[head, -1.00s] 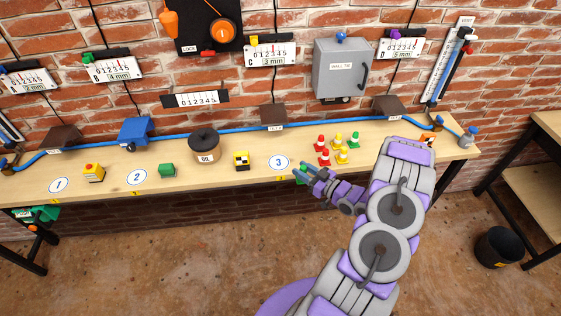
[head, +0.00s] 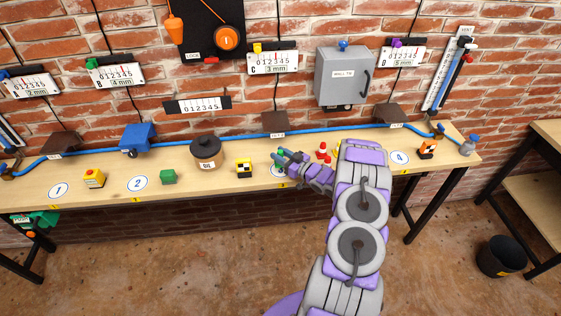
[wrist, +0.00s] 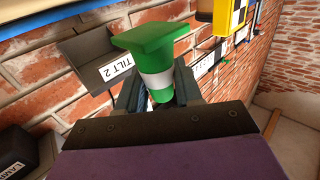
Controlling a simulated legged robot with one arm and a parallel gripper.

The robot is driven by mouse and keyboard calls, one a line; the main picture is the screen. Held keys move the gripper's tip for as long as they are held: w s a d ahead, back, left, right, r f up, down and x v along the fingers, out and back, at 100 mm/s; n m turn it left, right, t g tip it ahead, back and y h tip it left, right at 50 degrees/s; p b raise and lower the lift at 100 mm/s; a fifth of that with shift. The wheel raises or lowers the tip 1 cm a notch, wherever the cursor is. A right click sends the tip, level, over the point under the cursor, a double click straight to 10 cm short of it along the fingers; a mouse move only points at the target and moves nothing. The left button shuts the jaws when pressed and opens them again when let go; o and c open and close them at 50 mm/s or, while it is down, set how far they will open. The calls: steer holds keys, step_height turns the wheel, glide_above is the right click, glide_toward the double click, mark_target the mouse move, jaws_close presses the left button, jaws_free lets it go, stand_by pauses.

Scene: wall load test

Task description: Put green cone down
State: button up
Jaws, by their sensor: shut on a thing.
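The green cone (wrist: 152,50) has a square base and a white band, and it sits between the fingers in the wrist view. My gripper (wrist: 158,88) is shut on it. In the head view my gripper (head: 281,158) is over the bench at the round marker 3 (head: 281,171), which it partly covers. Only a bit of green shows at the fingertips there. Whether the cone touches the bench I cannot tell.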

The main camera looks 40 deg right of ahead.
step_height(320, 180, down, 4)
steer(key=shift+w+r+b, duration=0.15)
steer(key=shift+r+b, duration=0.1)
steer(key=shift+b, duration=0.1)
steer(key=shift+d+f, duration=0.15)
steer(key=shift+d, duration=0.1)
steer(key=o, duration=1)
steer(key=shift+a, duration=0.2)
steer(key=shift+o, duration=0.2)
